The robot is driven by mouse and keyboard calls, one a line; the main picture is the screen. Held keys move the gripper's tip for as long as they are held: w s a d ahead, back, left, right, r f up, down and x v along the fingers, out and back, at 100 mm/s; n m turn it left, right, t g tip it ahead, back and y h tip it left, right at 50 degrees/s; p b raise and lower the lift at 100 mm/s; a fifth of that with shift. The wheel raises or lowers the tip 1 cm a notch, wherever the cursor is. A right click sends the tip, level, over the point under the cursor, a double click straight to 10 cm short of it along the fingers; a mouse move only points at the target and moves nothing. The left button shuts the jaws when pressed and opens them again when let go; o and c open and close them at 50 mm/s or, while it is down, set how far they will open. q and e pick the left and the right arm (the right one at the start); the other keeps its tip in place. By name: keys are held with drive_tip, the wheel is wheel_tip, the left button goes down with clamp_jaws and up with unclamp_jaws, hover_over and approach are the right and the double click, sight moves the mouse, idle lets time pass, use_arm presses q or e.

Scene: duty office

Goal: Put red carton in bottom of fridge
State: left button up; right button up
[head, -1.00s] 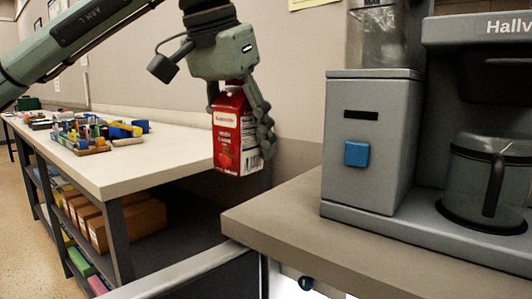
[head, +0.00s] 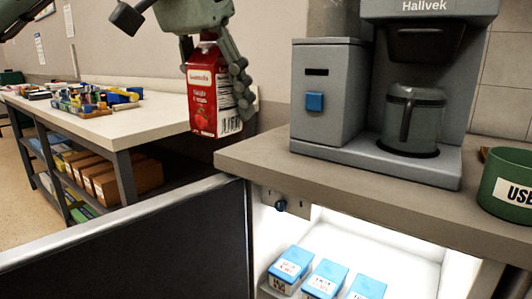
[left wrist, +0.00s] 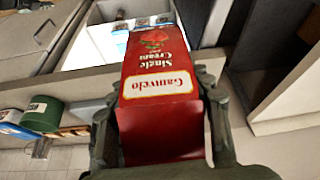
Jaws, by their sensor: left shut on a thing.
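The red carton (head: 207,101), labelled single cream, is held upright by my left gripper (head: 216,75), whose fingers close around its sides. In the left wrist view the carton (left wrist: 158,85) fills the middle, between the two fingers of my left gripper (left wrist: 158,105). The carton is in the air, left of the counter's front corner and above the open fridge door (head: 130,255). The lit fridge interior (head: 385,240) is below the counter, with several blue-topped cartons (head: 327,275) inside. The bottom of the fridge is out of the head view. My right gripper is not in view.
A coffee machine (head: 345,95) with a glass jug (head: 412,115) stands on the counter (head: 250,155). A green container (head: 507,185) sits at its right. A white-topped shelf table (head: 150,125) with small items and brown boxes stands at the left.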

use_arm(q)
drive_tip(key=shift+s+a+f, duration=0.15)
drive_tip(key=shift+s+f, duration=0.1)
drive_tip(key=shift+f, duration=0.2)
drive_tip(key=shift+s+a+f, duration=0.15)
drive_tip(key=shift+s+f, duration=0.05)
drive_tip(key=shift+f, duration=0.2)
drive_tip(key=s+a+f+n+y, duration=0.1)
drive_tip(key=a+f+n, duration=0.2)
drive_tip(key=f, duration=1.4)
drive_tip(key=s+a+f+n+y, duration=0.1)
drive_tip(key=a+f+n, duration=0.2)
drive_tip(key=a+f, duration=0.5)
wheel_tip(320, 180, down, 9)
drive_tip(key=shift+s+r+t, duration=0.1)
drive_tip(key=shift+s+t, duration=0.05)
drive_tip(key=shift+t, duration=0.15)
drive_tip(key=shift+a, duration=0.15)
